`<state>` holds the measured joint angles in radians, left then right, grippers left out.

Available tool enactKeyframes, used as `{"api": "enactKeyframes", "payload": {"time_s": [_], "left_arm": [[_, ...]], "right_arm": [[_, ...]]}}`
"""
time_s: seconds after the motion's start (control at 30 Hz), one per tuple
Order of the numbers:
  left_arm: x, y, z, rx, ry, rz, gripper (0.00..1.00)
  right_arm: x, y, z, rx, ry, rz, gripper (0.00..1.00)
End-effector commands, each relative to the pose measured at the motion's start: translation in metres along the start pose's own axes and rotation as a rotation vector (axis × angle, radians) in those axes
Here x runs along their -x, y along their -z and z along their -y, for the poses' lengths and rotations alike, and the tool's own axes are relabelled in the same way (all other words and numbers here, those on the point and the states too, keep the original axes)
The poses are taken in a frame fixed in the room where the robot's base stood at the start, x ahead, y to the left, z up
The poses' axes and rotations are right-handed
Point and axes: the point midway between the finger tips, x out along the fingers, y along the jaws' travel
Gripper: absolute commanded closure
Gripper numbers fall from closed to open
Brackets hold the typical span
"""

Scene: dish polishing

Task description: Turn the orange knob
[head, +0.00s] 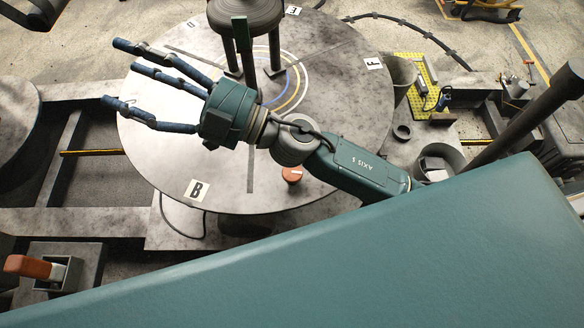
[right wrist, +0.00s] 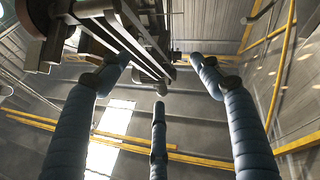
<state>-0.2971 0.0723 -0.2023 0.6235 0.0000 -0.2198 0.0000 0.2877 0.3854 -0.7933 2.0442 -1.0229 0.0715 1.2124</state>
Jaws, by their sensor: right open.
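A round orange-red knob-like piece (head: 292,174) sits on the large grey disc table (head: 330,110), just below my right forearm. A second orange piece, a handle (head: 28,266), sticks out of a grey metal box at the lower left; I cannot tell which of the two is the knob. My right gripper (head: 122,74) is open and empty, with its blue fingers spread toward the left over the disc's left edge, apart from both orange pieces. In the right wrist view its three fingers (right wrist: 158,95) point up at the ceiling with nothing between them. My left gripper is not in view.
A dark stand with legs (head: 245,25) rises from the disc's far side. A grey cylinder (head: 401,75) and a bin (head: 440,158) stand at the right, near a yellow grid plate (head: 418,72). A large teal surface, perhaps my own body, fills the front right.

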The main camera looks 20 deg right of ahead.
Motion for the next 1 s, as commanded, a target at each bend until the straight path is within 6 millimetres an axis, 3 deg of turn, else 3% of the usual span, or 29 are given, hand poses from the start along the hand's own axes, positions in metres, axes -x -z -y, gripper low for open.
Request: {"api": "enactKeyframes", "payload": {"time_s": [0.03,0.07,0.13,0.2,0.27,0.33,0.4,0.5,0.6,0.7,0.77,1.0], "left_arm": [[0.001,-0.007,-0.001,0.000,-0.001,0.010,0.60],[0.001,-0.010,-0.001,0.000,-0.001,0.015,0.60],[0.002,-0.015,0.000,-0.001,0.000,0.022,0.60],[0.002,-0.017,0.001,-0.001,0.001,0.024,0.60],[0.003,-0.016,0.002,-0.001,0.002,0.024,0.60],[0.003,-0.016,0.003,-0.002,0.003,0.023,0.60],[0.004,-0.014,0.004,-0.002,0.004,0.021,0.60],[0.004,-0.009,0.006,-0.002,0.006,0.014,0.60],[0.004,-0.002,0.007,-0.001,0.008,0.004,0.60],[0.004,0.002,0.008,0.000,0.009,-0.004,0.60],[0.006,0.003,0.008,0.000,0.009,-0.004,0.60],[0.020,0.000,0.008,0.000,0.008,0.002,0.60]], "right_arm": [[-0.005,0.003,0.039,0.039,0.179,-0.014,0.35],[-0.003,-0.001,0.064,0.054,0.292,-0.007,0.35],[0.016,-0.023,0.116,0.089,0.549,0.058,0.35],[0.051,-0.063,0.149,0.128,0.786,0.196,0.35],[0.091,-0.104,0.158,0.165,0.959,0.367,0.35],[0.143,-0.153,0.144,0.209,1.106,0.609,0.35],[0.193,-0.192,0.111,0.252,1.187,0.867,0.35],[0.251,-0.223,0.052,0.305,1.209,1.192,0.35],[0.287,-0.234,0.006,0.341,1.180,1.417,0.35],[0.307,-0.236,-0.022,0.359,1.149,1.544,0.35],[0.313,-0.237,-0.029,0.365,1.137,1.579,0.35],[0.327,-0.263,-0.021,0.363,1.137,1.595,0.35]]}}
